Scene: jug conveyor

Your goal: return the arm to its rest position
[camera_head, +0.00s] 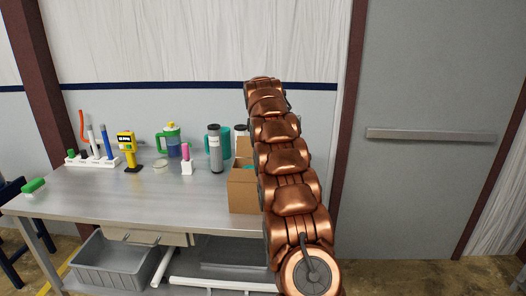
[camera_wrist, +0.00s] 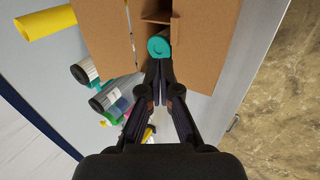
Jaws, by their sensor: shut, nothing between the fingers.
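My copper-coloured arm rises through the right-centre of the head view, in front of the table's right end. Its far end bends over near the cardboard box, and my gripper is hidden in that view. In the wrist view my gripper (camera_wrist: 160,62) points at the open cardboard box (camera_wrist: 103,35), with its fingers together and nothing visible between them. A teal round object (camera_wrist: 159,47) shows just beyond the fingertips, at the box's opening. I cannot tell whether the fingers touch it. The box also shows in the head view (camera_head: 242,192), partly behind my arm.
The metal table (camera_head: 120,195) bears a grey bottle (camera_head: 215,150), a green-and-blue jug (camera_head: 172,143), a yellow device (camera_head: 127,146), a white rack (camera_head: 92,161) and a green brush (camera_head: 33,186). A grey bin (camera_head: 118,262) stands below. A grey door (camera_head: 440,90) is at right.

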